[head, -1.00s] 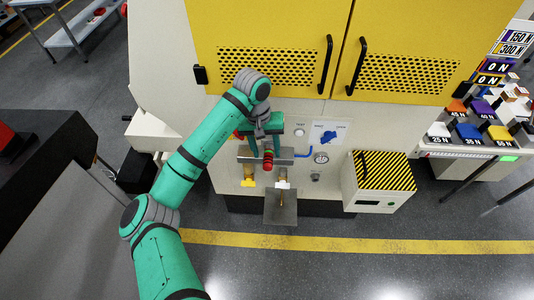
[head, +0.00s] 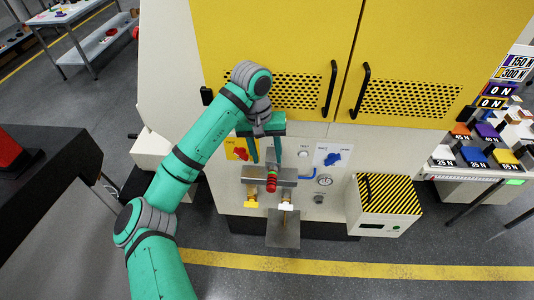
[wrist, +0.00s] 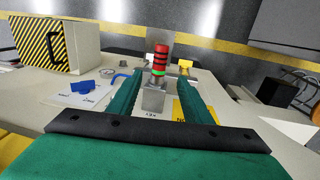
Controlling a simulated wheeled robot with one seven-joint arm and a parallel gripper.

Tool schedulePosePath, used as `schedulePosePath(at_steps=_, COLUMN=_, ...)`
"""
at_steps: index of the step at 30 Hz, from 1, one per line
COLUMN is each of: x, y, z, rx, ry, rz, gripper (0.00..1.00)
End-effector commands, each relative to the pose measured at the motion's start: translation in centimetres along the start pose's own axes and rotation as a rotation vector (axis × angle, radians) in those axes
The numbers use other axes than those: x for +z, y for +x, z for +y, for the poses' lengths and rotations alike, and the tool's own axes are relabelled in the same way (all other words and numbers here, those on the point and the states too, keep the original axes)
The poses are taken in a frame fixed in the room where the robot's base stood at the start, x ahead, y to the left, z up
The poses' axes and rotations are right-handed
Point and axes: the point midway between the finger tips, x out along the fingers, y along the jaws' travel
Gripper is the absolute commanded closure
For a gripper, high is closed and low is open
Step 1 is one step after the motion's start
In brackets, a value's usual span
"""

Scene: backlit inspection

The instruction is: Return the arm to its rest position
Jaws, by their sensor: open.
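My green arm reaches up from the bottom of the head view to the front of a yellow and cream machine. My gripper (head: 267,158) points down just above a metal block (head: 257,174) on the machine front. Its two green fingers are apart, with nothing between them that I can see held. In the wrist view the open fingers (wrist: 154,92) frame a red cylinder with black bands and a green ring (wrist: 160,60). The same red cylinder (head: 271,182) shows in the head view in front of the block, below the fingertips.
Yellow doors with black handles (head: 331,90) stand above. A blue knob (head: 332,159) and a red knob (head: 241,154) flank the gripper. A striped box (head: 389,194) juts out at right. A table with coloured blocks (head: 480,155) is further right. The floor in front (head: 400,250) is clear.

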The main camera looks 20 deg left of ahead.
Motion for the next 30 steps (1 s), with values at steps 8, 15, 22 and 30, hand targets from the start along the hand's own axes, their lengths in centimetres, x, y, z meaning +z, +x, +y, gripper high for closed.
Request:
schedulePosePath(at_steps=8, x=0.0, y=0.2, z=0.2, rx=0.006, ry=0.003, rz=0.002, gripper=0.55)
schedulePosePath(at_steps=15, x=-0.8, y=3.6, z=6.6, rx=0.164, ry=0.067, rz=0.076, gripper=0.55)
schedulePosePath(at_steps=22, x=-1.2, y=7.4, z=16.1, rx=0.415, ry=0.125, rz=0.216, gripper=0.55)
schedulePosePath(at_steps=30, x=-0.2, y=10.0, z=24.8, rx=0.667, ry=0.12, rz=0.38, gripper=0.55)
